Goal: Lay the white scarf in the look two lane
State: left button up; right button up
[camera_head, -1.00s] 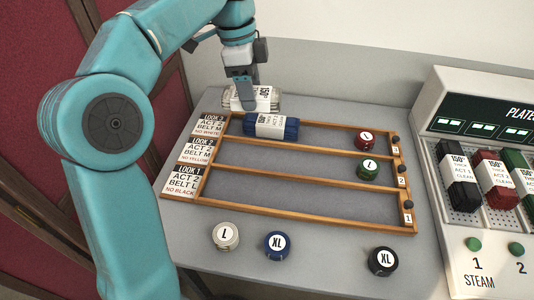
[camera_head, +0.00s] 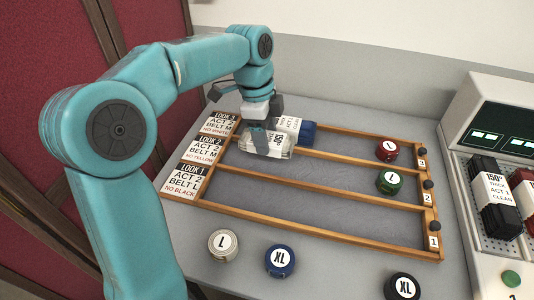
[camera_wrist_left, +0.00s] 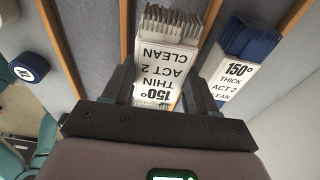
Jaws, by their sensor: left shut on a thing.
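The white scarf (camera_head: 278,150) is a folded pale bundle with a paper band. My left gripper (camera_head: 256,138) is shut on it. It is at the left end of the look two lane (camera_head: 330,178), the middle lane of the wooden rack. In the left wrist view the scarf (camera_wrist_left: 168,58) lies between my fingers, its band reading 150°, thin, act 2, clean. Rack strips show on both sides of it. I cannot tell whether it touches the lane floor. My right gripper is not in view.
A blue scarf (camera_head: 303,130) lies in the look 3 lane just behind. A red rolled belt (camera_head: 387,150) and a green one (camera_head: 389,181) sit at the right ends of the look 3 and look 2 lanes. The look 1 lane (camera_head: 310,210) is empty. Several rolled belts lie in front.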

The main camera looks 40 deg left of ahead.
aim_at(266, 162)
pick_arm(q)
jog(key=shift+s+f, duration=0.1)
jog(key=shift+f, duration=0.3)
notch_tip(266, 162, down, 4)
jog(key=shift+f+b, duration=0.1)
jog(key=shift+b, duration=0.4)
jog(key=shift+f, duration=0.15)
jog(key=o, duration=0.8)
jog(key=shift+c, duration=0.2)
jog(key=shift+r, duration=0.2)
